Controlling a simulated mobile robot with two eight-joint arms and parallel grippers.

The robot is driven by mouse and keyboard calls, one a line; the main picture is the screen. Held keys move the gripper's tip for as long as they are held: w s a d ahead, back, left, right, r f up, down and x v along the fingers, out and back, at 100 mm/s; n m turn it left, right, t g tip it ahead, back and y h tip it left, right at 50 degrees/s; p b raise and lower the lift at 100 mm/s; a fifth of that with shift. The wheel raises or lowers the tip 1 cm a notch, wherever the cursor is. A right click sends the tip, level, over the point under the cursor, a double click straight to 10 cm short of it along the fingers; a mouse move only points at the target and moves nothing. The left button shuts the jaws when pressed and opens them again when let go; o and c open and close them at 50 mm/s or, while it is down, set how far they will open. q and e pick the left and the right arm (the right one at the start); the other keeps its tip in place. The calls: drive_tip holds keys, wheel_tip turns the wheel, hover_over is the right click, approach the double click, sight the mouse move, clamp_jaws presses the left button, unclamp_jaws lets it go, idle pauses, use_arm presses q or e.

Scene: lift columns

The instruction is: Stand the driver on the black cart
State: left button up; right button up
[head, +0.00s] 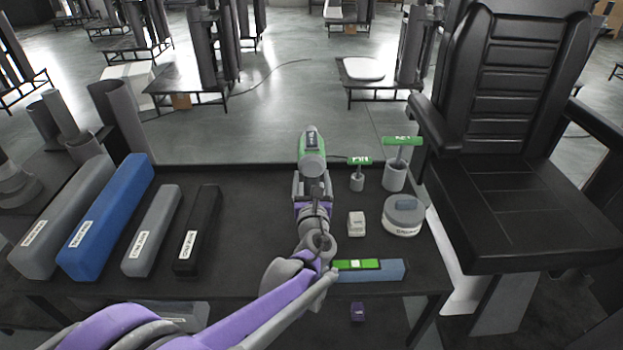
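The driver (312,143), green and grey with a dark panel on top, is over the far middle part of the black cart (255,225). My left gripper (312,183) is at its near end, with a finger on each side. The driver's lower part is hidden behind the gripper and wrist, so I cannot tell whether the fingers press on it or whether its base touches the cart top. My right gripper is not in view.
Several long grey, blue and black boxes (110,215) lie on the left. Two green-handled tools stand in cups (394,175) at the right, near a round grey tin (403,215), a small white block (356,224) and a blue-grey bar (385,272). A black chair (520,200) stands right of the cart.

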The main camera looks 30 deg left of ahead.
use_arm(q)
drive_tip(key=shift+r, duration=0.1)
drive_tip(key=shift+s+d+r, duration=0.1)
drive_tip(key=shift+s, duration=0.05)
drive_tip(key=p+v, duration=0.1)
drive_tip(key=v, duration=1)
drive_tip(key=shift+s, duration=0.3)
drive_tip(key=shift+d, duration=0.1)
